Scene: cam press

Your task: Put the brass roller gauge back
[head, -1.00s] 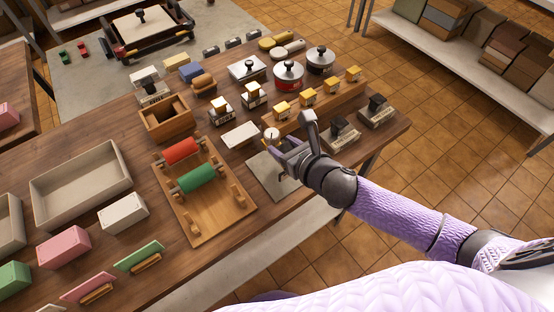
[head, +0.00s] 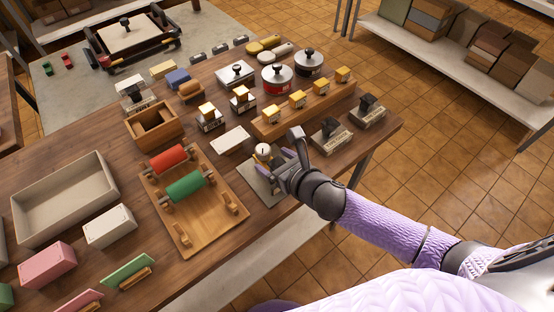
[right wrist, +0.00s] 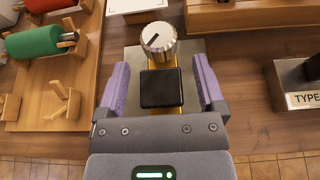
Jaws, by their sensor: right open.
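The brass roller gauge (right wrist: 186,121) has a round silver dial (right wrist: 158,40), a black block (right wrist: 162,88) and small brass parts. In the head view its pale dial (head: 262,150) stands over a grey plate (head: 259,187) near the table's front edge. The gripper hides its lower part, so I cannot tell its contact with the plate. My right gripper (right wrist: 160,84) is open, with one lilac finger on each side of the gauge and a visible gap to the black block. It also shows in the head view (head: 275,167). My left gripper is out of view.
A wooden tray (head: 203,232) with red (head: 168,159) and green (head: 186,187) rollers lies left of the plate. A white card (head: 231,140) lies behind it. A wooden rack (head: 305,117) with brass-topped blocks and black-handled type stamps (head: 330,134) stand to the right.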

